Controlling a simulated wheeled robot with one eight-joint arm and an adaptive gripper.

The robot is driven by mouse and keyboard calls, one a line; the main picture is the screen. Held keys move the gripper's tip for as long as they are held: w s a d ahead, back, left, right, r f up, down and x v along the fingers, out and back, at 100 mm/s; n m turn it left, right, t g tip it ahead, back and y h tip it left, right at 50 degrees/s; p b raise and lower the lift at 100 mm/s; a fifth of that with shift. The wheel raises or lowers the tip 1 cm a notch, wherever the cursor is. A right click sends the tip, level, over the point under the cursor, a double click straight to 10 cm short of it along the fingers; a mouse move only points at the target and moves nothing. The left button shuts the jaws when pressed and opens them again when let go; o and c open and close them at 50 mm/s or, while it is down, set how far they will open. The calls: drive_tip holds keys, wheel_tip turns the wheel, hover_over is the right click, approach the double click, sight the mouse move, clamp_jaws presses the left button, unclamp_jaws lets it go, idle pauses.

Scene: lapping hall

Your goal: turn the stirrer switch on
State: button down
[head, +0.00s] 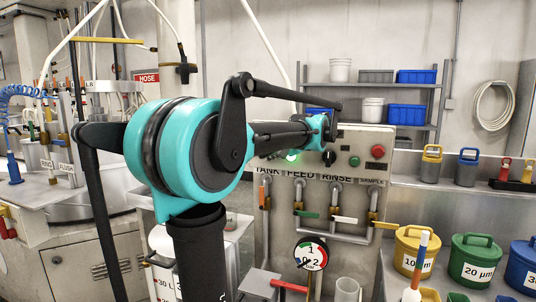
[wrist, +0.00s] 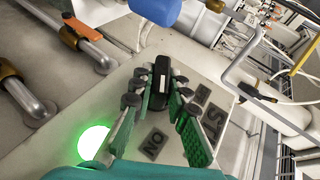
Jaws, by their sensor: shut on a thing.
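The stirrer switch is a black bar-shaped knob (wrist: 158,68) with a white mark, on the grey panel (wrist: 185,152). In the wrist view the bar runs nearly up and down, its lower end towards the ON label (wrist: 153,143). I cannot tell which end is its pointer. My gripper (wrist: 155,88) is shut on the knob, with dark pads and green fingers on both sides. A partly readable label starting "ST" (wrist: 212,122) is to the right. A green lamp (wrist: 95,143) glows at lower left. In the head view my gripper (head: 324,146) is at the panel and largely hides the switch.
A red button (head: 377,151) and a green button (head: 354,161) are on the panel's right. Below are pipes with coloured valve handles (head: 345,220) and a round gauge (head: 311,254). Labelled buckets (head: 416,252) stand at right. A shelf (head: 365,84) with bins is behind.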

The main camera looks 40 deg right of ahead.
drive_tip(key=c, duration=1.5)
unclamp_jaws()
drive_tip(key=v, duration=1.2)
